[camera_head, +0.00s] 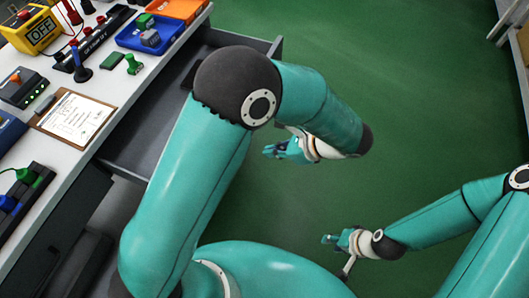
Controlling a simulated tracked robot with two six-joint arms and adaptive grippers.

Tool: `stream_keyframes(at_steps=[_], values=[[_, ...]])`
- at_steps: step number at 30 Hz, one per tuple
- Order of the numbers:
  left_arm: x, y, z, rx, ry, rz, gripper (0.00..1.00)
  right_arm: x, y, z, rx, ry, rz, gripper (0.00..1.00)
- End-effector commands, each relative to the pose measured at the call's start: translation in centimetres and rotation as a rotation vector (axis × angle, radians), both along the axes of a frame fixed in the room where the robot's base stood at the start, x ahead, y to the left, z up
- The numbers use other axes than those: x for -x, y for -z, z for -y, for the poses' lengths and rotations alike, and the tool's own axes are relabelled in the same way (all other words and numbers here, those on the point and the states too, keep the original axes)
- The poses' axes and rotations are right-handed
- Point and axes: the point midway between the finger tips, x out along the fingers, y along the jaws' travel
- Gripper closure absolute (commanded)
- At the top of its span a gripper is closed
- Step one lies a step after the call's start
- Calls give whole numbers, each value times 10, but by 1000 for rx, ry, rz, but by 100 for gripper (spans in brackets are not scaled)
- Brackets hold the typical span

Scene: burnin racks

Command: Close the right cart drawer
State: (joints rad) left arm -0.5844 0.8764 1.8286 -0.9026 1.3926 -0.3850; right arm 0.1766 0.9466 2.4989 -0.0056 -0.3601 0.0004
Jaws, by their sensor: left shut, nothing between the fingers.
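A grey drawer (150,143) stands pulled out from under the white-topped cart (120,75), and its inside shows. A raised edge of it shows at the upper right, and my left arm hides much of its middle. My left gripper (268,152) is shut and empty over the green floor, to the right of the drawer and apart from it in the picture. My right gripper (327,239) is lower and further right, also over the floor and away from the drawer. Its fingers are too small to tell whether they are open.
The cart top holds a yellow OFF box (30,30), a blue tray (150,33), an orange tray (180,8), a clipboard (75,120) and several small devices. The green floor (410,90) is clear on the right. A pale frame (503,22) stands at the upper right edge.

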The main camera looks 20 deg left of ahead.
Motion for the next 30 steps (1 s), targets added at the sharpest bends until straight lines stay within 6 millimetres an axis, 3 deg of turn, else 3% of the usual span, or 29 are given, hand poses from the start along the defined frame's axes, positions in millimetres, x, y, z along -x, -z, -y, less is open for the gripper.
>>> stream_keyframes(at_steps=[15, 21, 30], values=[[-1, 67, -69, 3, -6, -7, 100, 0, -3, 0, 0, 0, 0, 63], [-2, 65, -95, 4, -6, -4, 100, 0, -9, 0, 0, 0, 0, 63], [-3, 65, -104, 4, -3, -3, 100, 0, -9, 0, 0, 0, 0, 63]])
